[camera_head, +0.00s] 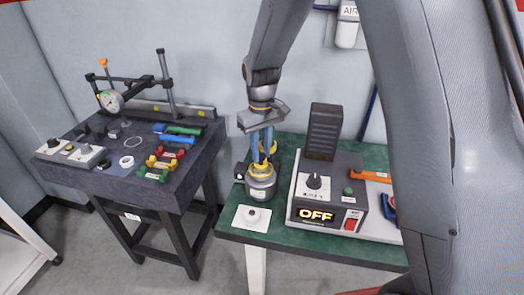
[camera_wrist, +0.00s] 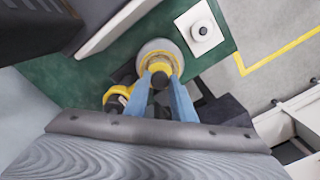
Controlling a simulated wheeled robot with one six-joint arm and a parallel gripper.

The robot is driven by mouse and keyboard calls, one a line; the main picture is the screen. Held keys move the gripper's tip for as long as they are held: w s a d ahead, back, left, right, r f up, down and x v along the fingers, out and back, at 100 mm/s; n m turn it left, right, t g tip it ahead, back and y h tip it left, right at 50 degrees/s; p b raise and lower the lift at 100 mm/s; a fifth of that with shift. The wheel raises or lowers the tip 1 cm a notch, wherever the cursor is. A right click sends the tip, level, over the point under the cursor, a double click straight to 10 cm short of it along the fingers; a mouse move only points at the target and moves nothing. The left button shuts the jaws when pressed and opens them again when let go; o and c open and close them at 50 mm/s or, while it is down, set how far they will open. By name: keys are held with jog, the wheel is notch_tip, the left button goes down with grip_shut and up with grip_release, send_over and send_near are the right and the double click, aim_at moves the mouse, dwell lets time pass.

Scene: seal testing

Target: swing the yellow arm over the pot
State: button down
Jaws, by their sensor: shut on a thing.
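The metal pot (camera_head: 261,188) stands on the green bench top at its left end, and its pale round top shows in the wrist view (camera_wrist: 150,46). The yellow arm (camera_head: 266,148) is at the pot's top. In the wrist view its yellow end (camera_wrist: 161,62) lies over part of the pot, and another yellow part (camera_wrist: 113,97) is to the left. My gripper (camera_head: 262,153) points down above the pot. Its blue fingers (camera_wrist: 161,84) are shut on the yellow arm, with a dark knob between them. The fingers hide part of the arm.
A grey control box with a lit OFF display (camera_head: 316,215) and a dark finned block (camera_head: 323,130) stand right of the pot. A white plate with a round knob (camera_head: 251,217) lies in front. A separate dark table (camera_head: 105,180) with a gauge stand and coloured tools is left.

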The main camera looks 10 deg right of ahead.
aim_at(261, 155)
jog(key=c, duration=1.5)
grip_release()
jog(key=shift+r+b, duration=1.15)
jog(key=shift+r, duration=2.8)
